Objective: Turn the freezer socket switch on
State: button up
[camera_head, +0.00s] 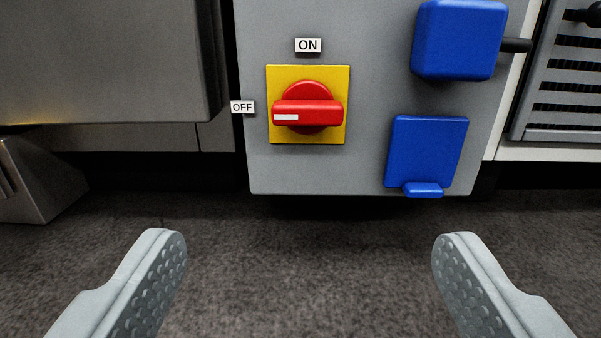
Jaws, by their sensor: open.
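The freezer socket switch is a red rotary knob (315,113) on a yellow square plate (337,78), fixed to a grey panel (370,60). The knob's bar lies horizontal, with its white mark at the left end, toward the OFF label (242,107). The ON label (308,45) is above the plate. My gripper (309,245) is open and empty. Its two fingers are wide apart at the lower left and lower right, below the switch in the picture and not touching it. No part of the switch front is hidden.
A blue plug (460,40) with a dark cable sits at the panel's upper right. A blue socket cover (428,150) is below it. A grey cabinet (110,60) stands at left, a vented unit (570,90) at right. Dark floor (300,290) shows clear below the panel.

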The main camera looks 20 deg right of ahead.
aim_at(308, 118)
jog(key=x, duration=1.7)
jog(key=shift+w, duration=0.1)
jog(key=c, duration=1)
